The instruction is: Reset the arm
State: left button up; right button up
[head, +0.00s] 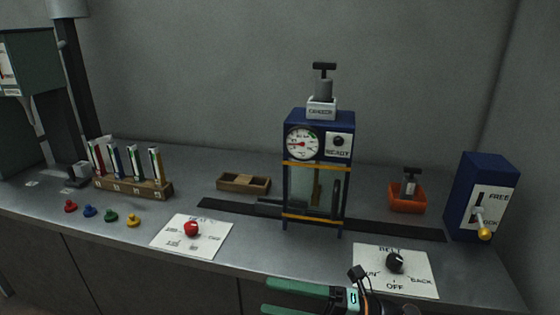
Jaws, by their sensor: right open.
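My right gripper (296,297) comes in at the bottom of the head view, right of centre. Its green fingers point left and are apart, with nothing seen between them. It is in front of the grey bench, near the front edge and below the blue machine. The lower part of the gripper is cut off by the picture's edge. My left gripper is not in view.
A blue machine (288,165) with a gauge stands mid-bench on a dark belt (390,228). Near the gripper is a belt dial panel (420,277). Left are a red button panel (208,243) and a wooden rack (150,188). Right are an orange bin (407,205) and a lever box (470,180).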

jog(key=w+d+f+m+t+h+p, duration=0.1)
jog(key=d+f+m+t+h, duration=0.5)
jog(key=m, duration=0.7)
jog(key=d+f+m+t+h+p, duration=0.1)
jog(key=d+f+m+t+h, duration=0.55)
jog(key=m, duration=0.55)
jog(key=s+d+f+m+g+h, duration=0.2)
jog(key=s+f+m+g, duration=0.1)
jog(key=s+f, duration=0.4)
jog(key=s+d+f+m+g+h, duration=0.2)
jog(key=s+f+m, duration=0.3)
jog(key=s+f, duration=0.3)
jog(key=shift+f+g+h+p, duration=0.35)
jog(key=shift+f+g, duration=0.1)
jog(key=shift+f, duration=0.25)
jog(key=shift+w+d, duration=0.15)
